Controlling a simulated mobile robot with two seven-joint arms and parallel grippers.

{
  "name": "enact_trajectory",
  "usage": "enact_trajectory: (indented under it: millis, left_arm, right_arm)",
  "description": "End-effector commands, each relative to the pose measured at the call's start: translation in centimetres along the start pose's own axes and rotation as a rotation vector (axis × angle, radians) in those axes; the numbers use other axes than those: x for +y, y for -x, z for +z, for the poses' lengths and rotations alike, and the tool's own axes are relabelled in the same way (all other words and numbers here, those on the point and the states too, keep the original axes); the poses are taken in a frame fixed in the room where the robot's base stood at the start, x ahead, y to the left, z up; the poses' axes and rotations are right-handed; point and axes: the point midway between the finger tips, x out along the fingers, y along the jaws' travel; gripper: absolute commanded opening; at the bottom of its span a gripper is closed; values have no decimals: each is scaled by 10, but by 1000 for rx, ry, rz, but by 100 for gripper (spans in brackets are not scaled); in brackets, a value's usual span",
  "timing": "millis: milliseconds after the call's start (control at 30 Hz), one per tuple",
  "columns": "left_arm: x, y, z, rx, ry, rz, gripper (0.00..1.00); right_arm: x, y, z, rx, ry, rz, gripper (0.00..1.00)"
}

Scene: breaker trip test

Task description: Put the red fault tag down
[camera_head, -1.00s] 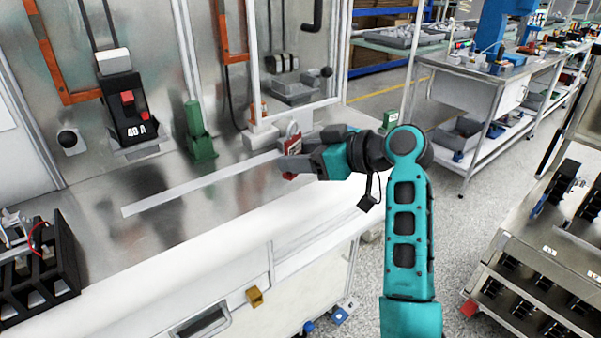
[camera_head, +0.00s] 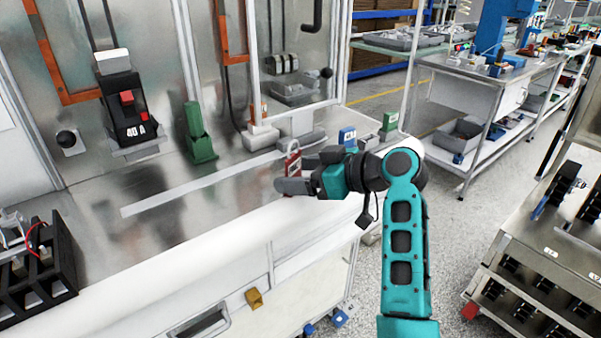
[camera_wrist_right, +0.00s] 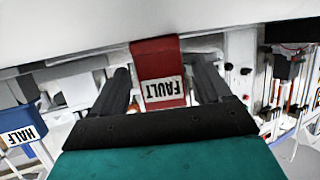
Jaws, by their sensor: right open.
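The red fault tag (camera_head: 293,165) is near the front edge of the steel bench (camera_head: 215,225), with its loop end up in the head view. In the right wrist view the red tag (camera_wrist_right: 157,62) shows its white FAULT label, between my two spread fingers with a gap on both sides. My right gripper (camera_head: 290,174) is open around it. The near finger hides the tag's lower part in the head view, so I cannot see exactly how it meets the bench. My left gripper is not in view.
A blue tag marked HALF (camera_wrist_right: 22,135) stands beside the gripper; in the head view the blue tag (camera_head: 347,137) is behind it, near a green one (camera_head: 389,122). The 40 A breaker (camera_head: 128,108) and a green block (camera_head: 198,135) stand at the back. The bench's left middle is clear.

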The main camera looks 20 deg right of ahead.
Motion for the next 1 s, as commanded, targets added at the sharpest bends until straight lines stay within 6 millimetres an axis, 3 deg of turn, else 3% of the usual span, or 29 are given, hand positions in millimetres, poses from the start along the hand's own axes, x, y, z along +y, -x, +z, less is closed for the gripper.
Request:
enact_trajectory:
  millis: [267,700,1000]
  left_arm:
    - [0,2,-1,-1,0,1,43]
    - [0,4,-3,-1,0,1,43]
    - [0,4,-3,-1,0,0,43]
  right_arm:
    - [1,7,-3,0,0,3,77]
    - [1,95,-3,-2,4,4,77]
    - [0,121,-3,0,2,0,77]
